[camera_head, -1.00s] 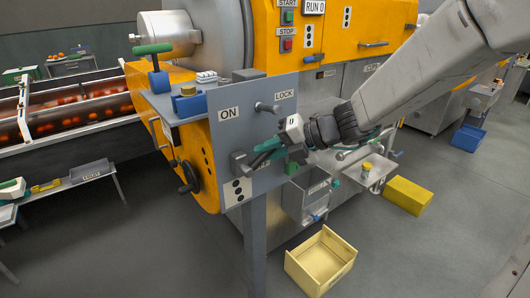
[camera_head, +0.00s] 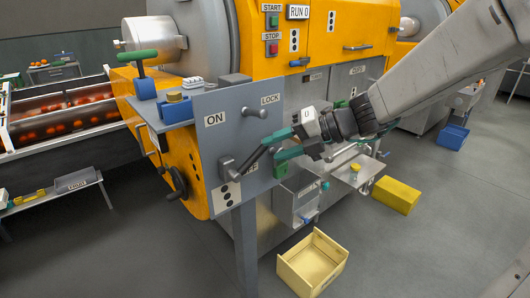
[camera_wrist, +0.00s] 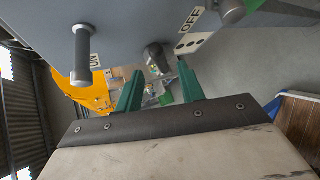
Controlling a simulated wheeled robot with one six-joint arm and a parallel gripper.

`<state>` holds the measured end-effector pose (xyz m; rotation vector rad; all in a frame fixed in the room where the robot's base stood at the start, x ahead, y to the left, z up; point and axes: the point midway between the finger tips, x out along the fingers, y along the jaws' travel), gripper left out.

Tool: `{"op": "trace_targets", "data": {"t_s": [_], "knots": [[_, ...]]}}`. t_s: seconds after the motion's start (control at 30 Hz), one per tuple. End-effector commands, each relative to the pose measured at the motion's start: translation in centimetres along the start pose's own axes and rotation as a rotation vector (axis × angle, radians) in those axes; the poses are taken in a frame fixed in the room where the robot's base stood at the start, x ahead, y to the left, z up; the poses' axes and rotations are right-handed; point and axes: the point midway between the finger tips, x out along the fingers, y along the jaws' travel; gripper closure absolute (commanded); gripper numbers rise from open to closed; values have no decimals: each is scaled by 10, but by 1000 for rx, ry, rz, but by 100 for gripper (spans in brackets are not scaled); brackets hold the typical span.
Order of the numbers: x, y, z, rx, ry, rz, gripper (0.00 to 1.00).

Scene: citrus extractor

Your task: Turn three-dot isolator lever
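A grey upright panel (camera_head: 207,150) carries ON, LOCK and OFF labels. The isolator lever (camera_head: 251,163) is a dark bar low on the panel, slanting up to the right from its grey hub, beside the three-dot label (camera_head: 229,195). The OFF label is partly hidden behind it. My gripper (camera_head: 274,147) has green fingers, parted, at the lever's outer end; I cannot tell whether they touch it. In the wrist view the green fingers (camera_wrist: 157,85) are apart, with a grey cylindrical handle (camera_wrist: 156,57) beyond the gap, near the OFF and three-dot labels (camera_wrist: 188,42).
A grey peg (camera_head: 254,111) sticks out by the LOCK label. A green-topped handle (camera_head: 138,56) and a black handwheel (camera_head: 177,182) stand to the left. A yellow open box (camera_head: 312,264) and a yellow block (camera_head: 396,195) lie on the floor.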

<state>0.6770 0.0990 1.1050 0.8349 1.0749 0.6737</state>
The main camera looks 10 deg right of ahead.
Motion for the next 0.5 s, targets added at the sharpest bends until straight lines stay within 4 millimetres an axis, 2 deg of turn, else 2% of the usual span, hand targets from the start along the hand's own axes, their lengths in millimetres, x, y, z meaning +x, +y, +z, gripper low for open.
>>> {"op": "trace_targets", "data": {"t_s": [0.13,0.4,0.43,0.5], "knots": [[-13,-1,0,1,-1,-1,61],[-15,0,0,1,1,0,61],[-14,0,0,1,1,0,67],[-15,0,-2,-15,4,-3,86]]}}
